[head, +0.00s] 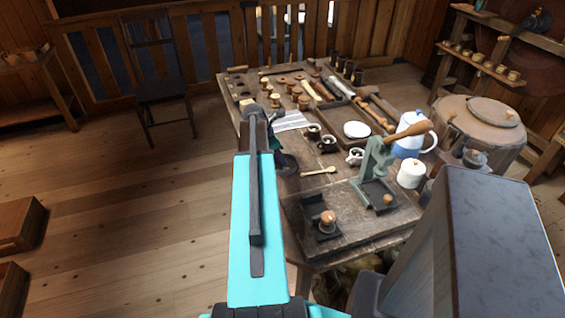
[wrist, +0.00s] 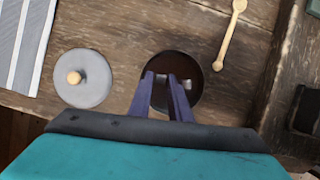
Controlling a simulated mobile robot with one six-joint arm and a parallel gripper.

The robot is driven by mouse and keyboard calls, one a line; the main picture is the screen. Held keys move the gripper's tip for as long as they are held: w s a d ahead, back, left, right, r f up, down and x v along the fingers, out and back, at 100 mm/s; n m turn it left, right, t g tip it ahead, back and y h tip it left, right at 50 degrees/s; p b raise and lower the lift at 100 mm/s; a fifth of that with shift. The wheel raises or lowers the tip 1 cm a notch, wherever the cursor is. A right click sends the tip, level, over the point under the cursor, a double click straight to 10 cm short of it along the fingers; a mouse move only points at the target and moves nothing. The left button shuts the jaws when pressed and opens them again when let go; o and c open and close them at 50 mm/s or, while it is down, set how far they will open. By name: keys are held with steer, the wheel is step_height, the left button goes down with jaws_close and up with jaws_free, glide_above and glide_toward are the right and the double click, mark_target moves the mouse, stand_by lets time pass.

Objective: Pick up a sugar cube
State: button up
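A dark round bowl (wrist: 190,62) stands on the wooden table, below my gripper in the wrist view. In the head view the bowl (head: 287,165) is partly hidden by my arm. My gripper (wrist: 161,77) reaches down over the bowl, its two purple fingers a small gap apart. A small white sugar cube shows between the fingertips; whether they press on it I cannot tell. Another small pale piece (wrist: 189,84) shows just right of the right finger, inside the bowl. In the head view my arm hides the fingertips.
A round grey lid with a wooden knob (wrist: 82,80) lies left of the bowl. A wooden spoon (wrist: 229,36) lies to its right, also seen in the head view (head: 318,171). A striped cloth (head: 291,121) lies behind. A green lever press (head: 375,170) stands farther right.

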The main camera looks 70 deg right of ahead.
jaws_close()
stand_by(0.5)
steer(key=shift+r+b, duration=0.5)
steer(key=shift+r, duration=1.25)
steer(key=w+a+b, duration=0.1)
steer(key=w+a, duration=0.1)
steer(key=a, duration=0.5)
steer(key=w+a+r+b, duration=0.1)
steer(key=w+a, duration=0.2)
steer(key=a, duration=0.5)
steer(key=shift+w+r, duration=0.25)
steer(key=shift+w, duration=0.05)
